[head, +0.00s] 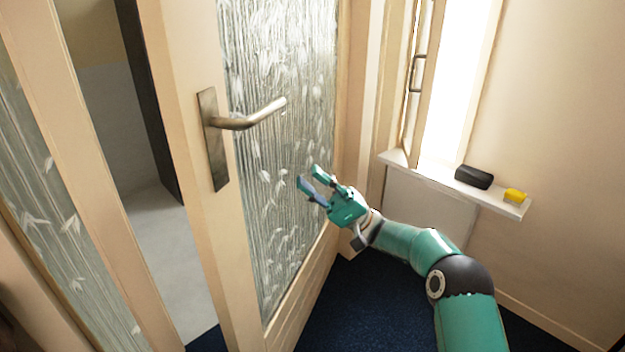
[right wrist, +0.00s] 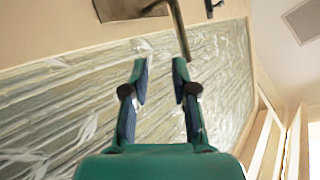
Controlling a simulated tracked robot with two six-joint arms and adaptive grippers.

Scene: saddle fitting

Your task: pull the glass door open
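The glass door (head: 275,130) has a pale wood frame and patterned glass. It stands ajar, with a gap at its left edge showing a room behind. Its metal lever handle (head: 250,116) sits on a dark plate at the door's left side. My right gripper (head: 309,178) is open and empty in front of the glass, below and to the right of the handle. In the right wrist view the handle (right wrist: 180,32) shows beyond the fingertips (right wrist: 158,68), apart from them. My left gripper is not in view.
A white sill (head: 450,182) at the right carries a black case (head: 473,177) and a yellow block (head: 515,195). A narrow window (head: 418,75) stands above it. A fixed patterned glass panel (head: 60,210) is at the left. The dark blue floor (head: 350,310) is clear.

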